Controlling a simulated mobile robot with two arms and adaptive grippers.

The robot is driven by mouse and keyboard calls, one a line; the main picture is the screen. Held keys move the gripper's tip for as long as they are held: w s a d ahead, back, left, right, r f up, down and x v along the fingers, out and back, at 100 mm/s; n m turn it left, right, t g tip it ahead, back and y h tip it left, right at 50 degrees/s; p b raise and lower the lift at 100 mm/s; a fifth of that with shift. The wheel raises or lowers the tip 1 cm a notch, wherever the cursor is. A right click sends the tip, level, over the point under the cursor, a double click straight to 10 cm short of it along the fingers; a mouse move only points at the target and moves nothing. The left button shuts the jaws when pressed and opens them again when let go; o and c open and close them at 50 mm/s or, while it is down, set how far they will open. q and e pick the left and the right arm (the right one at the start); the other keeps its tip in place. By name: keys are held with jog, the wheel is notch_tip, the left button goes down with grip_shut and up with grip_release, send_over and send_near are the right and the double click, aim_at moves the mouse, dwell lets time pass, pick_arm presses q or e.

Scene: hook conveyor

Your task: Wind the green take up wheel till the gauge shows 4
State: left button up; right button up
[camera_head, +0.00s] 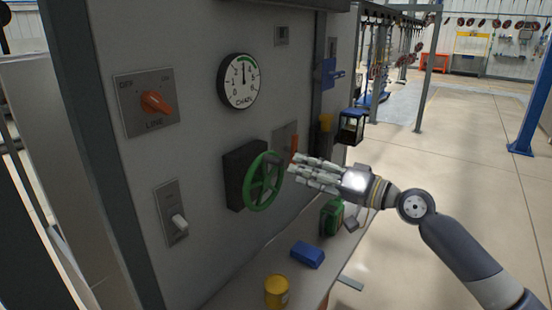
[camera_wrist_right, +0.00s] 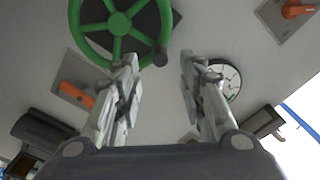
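The green take up wheel (camera_head: 263,181) is mounted on a dark block on the grey panel; its spoked rim also shows in the wrist view (camera_wrist_right: 115,22). Its dark crank knob (camera_wrist_right: 160,57) appears between my fingertips in the wrist view; I cannot tell the depth gap. The round white gauge (camera_head: 239,82), marked CHAIN, is above the wheel. Its needle points about straight up; the exact number is too small to read. My right gripper (camera_head: 293,170) is beside the wheel's right rim, fingers spread and empty (camera_wrist_right: 158,68). My left gripper is not in view.
An orange LINE switch (camera_head: 155,103) and a white toggle (camera_head: 179,222) are left of the wheel. An orange lever (camera_head: 294,147) is close behind my fingers. A blue block (camera_head: 308,254), a yellow cup (camera_head: 277,291) and a green item (camera_head: 331,217) stand on the shelf below.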

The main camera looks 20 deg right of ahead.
aim_at(282, 163)
jog(key=p+x, duration=0.3)
jog(key=x, duration=0.4)
jog(key=shift+w+a+r, duration=0.1)
jog(key=shift+w+a, duration=0.1)
jog(key=shift+w, duration=0.05)
jog(key=shift+w+a, duration=0.3)
jog(key=shift+w, duration=0.1)
grip_shut()
